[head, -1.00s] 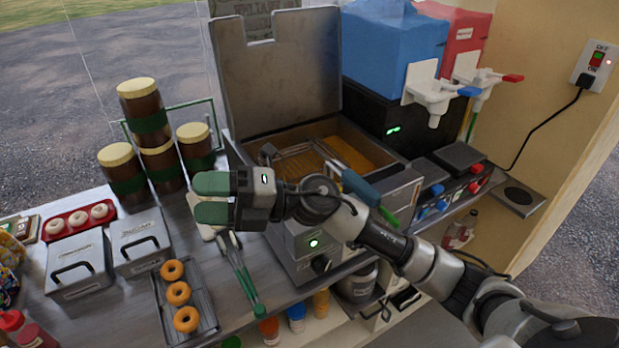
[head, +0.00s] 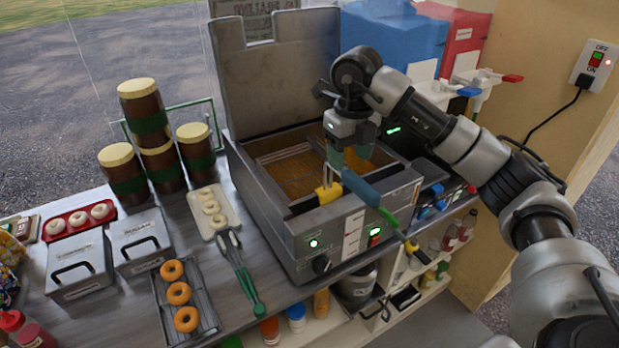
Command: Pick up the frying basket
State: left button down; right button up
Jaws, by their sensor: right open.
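The frying basket (head: 290,172) is a wire mesh basket sitting down in the open fryer (head: 300,230). A blue handle (head: 361,188) slants over the fryer's front edge; I cannot tell for sure that it joins the basket. My right gripper (head: 350,158) points down over the right part of the fryer well, just above the upper end of the blue handle. Its green-tipped jaws are open, and I cannot tell whether they touch anything. The gripper and forearm hide the right side of the well. My left gripper is not in view.
The raised fryer lid (head: 275,75) stands behind the well. A yellow piece (head: 328,193) sits at the front rim. Tongs (head: 240,270), a doughnut rack (head: 186,300) and a tray of pale rings (head: 212,212) lie left of the fryer. Blue (head: 392,45) and red tanks stand behind.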

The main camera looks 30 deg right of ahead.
aim_at(348, 170)
notch_tip(348, 170, down, 2)
jog(key=shift+f, duration=0.1)
jog(key=shift+w+f+p, duration=0.1)
jog(key=shift+f+p, duration=0.45)
jog(key=shift+p, duration=0.2)
jog(key=f+p, duration=0.2)
jog(key=f, duration=0.1)
jog(key=shift+w+d+f, duration=0.15)
jog(key=shift+w+f, duration=0.05)
jog(key=shift+f, duration=0.55)
grip_shut()
jog(key=shift+r, duration=0.15)
